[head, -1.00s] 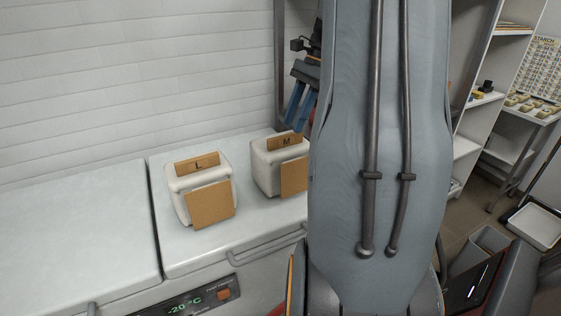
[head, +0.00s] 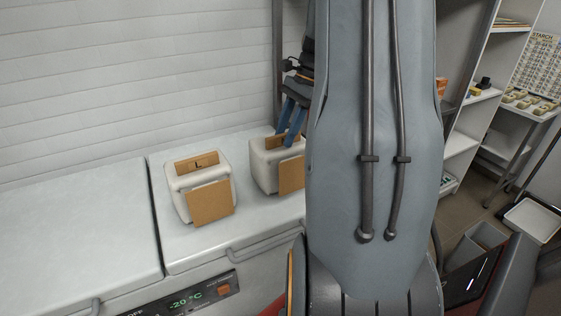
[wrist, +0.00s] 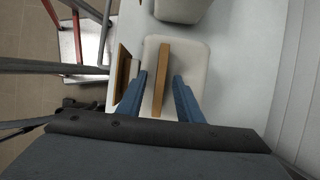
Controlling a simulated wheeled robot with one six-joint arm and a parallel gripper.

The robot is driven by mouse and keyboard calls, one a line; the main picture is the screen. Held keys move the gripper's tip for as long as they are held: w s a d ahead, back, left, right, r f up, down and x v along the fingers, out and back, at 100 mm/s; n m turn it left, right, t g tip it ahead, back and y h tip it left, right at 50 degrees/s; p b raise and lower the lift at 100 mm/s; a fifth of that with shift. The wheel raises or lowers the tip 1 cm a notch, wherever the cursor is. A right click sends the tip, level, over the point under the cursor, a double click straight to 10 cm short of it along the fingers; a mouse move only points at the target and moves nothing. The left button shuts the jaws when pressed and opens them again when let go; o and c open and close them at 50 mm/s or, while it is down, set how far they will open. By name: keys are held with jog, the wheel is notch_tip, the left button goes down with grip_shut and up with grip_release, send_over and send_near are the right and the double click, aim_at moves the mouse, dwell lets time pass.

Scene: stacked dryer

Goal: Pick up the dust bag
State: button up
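Two white boxy dust bags with brown card plates stand on a white freezer lid. The left bag (head: 184,181), marked L, is untouched. The right bag (head: 263,172), with a brown front card (head: 291,175), is partly hidden by my arm; it also shows in the wrist view (wrist: 188,58). My gripper (head: 287,138) is over the right bag, pointing down. In the wrist view my gripper (wrist: 159,76) is open, its blue fingers on either side of the upright brown top plate (wrist: 162,80), with gaps on both sides. Whether the fingertips touch the bag is unclear.
The freezer lid (head: 235,232) has free room in front of the bags, with a handle (head: 262,245) along its edge. A white tiled wall (head: 130,75) stands behind. Shelves (head: 466,140) and a side table (head: 530,112) stand at right.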

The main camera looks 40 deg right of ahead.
jog(key=shift+f, duration=0.15)
grip_shut()
dwell(0.5)
notch_tip(320, 180, up, 11)
jog(key=b, duration=0.2)
jog(key=shift+f, duration=0.2)
dwell(1.8)
